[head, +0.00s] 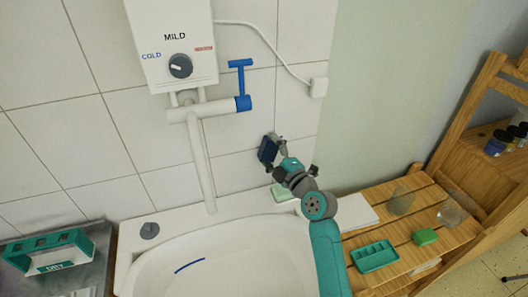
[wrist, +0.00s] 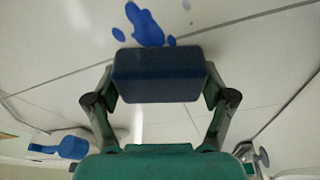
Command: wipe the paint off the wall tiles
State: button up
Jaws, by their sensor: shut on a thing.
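My gripper (head: 277,146) is shut on a dark blue block-like sponge (head: 267,149), held at the white wall tiles (head: 127,126) right of the tap pipe. In the wrist view the sponge (wrist: 160,75) sits between both fingers of my gripper (wrist: 162,88). Blue paint (wrist: 146,24) marks the tiles just beyond the sponge's upper edge, one large blotch with several small spots around it. The head view does not show this paint clearly. I cannot tell whether the sponge touches the tiles.
A water heater (head: 172,40) with a blue tap handle (head: 241,80) hangs left of my gripper. Below is a white sink (head: 150,262) with a blue streak inside. A DRY box (head: 48,252) stands left. A wooden shelf (head: 405,262) right holds a green tray (head: 374,257) and jars.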

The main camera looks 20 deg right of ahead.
aim_at(256, 145)
jog(key=shift+d, duration=0.35)
jog(key=shift+w+d, duration=0.15)
jog(key=shift+d, duration=3.25)
jog(key=shift+c, duration=0.3)
jog(key=shift+a, duration=0.1)
jog(key=shift+c, duration=0.5)
jog(key=shift+a, duration=5.25)
jog(key=shift+w+r, duration=0.15)
jog(key=shift+r, duration=0.3)
jog(key=shift+c, duration=0.5)
jog(key=shift+d, duration=1.85)
jog(key=shift+d, duration=0.15)
